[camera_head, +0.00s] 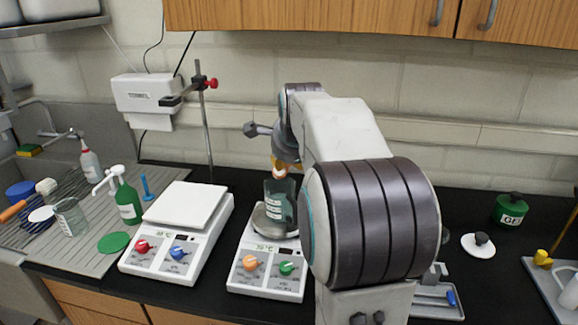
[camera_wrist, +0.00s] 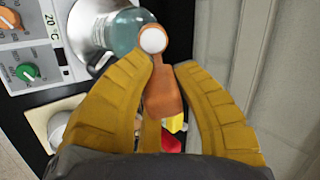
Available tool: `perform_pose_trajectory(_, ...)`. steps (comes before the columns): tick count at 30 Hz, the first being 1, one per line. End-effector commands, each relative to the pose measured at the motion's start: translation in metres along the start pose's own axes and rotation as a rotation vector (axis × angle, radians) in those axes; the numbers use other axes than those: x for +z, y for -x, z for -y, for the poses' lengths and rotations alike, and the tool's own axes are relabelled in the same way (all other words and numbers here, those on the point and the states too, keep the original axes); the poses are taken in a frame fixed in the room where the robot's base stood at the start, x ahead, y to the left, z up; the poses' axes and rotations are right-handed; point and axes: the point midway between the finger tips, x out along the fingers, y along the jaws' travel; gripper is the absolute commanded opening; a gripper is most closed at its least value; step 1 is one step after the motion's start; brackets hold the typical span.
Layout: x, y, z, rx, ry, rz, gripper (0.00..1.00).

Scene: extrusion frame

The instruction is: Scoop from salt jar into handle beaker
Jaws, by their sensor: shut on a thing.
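My gripper (camera_wrist: 168,75) is shut on a brown-orange scoop (camera_wrist: 160,95), with yellow fingers on either side of its handle. The scoop's bowl holds a rounded white heap (camera_wrist: 152,40). In the head view the scoop's white load (camera_head: 279,173) is just above the mouth of a tinted glass beaker (camera_head: 278,207) with a white label. This beaker stands upright on the right hot plate. It also shows in the wrist view (camera_wrist: 122,32), beside and below the scoop head. I cannot identify the salt jar; my arm hides part of the bench.
The right hot plate (camera_head: 265,275) has orange and green knobs. A second hot plate (camera_head: 170,240) and a clamp stand (camera_head: 204,130) are to the left. A white lid with a dark knob (camera_head: 478,246) and a green jar (camera_head: 511,210) are on the right bench.

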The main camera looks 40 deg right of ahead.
Motion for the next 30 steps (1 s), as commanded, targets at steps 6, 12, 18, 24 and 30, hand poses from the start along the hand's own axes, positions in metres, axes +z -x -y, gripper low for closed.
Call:
perform_pose_trajectory(6, 0.0, -0.002, -0.004, -0.042, 0.0, 0.0, 0.0)
perform_pose_trajectory(12, 0.0, -0.002, -0.007, -0.077, 0.0, 0.0, 0.0)
perform_pose_trajectory(18, 0.0, -0.002, -0.009, -0.112, 0.0, 0.0, 0.0)
perform_pose_trajectory(24, 0.0, -0.001, -0.011, -0.147, 0.0, 0.001, 0.0)
perform_pose_trajectory(30, 0.0, -0.001, -0.013, -0.181, 0.0, 0.001, 0.0)
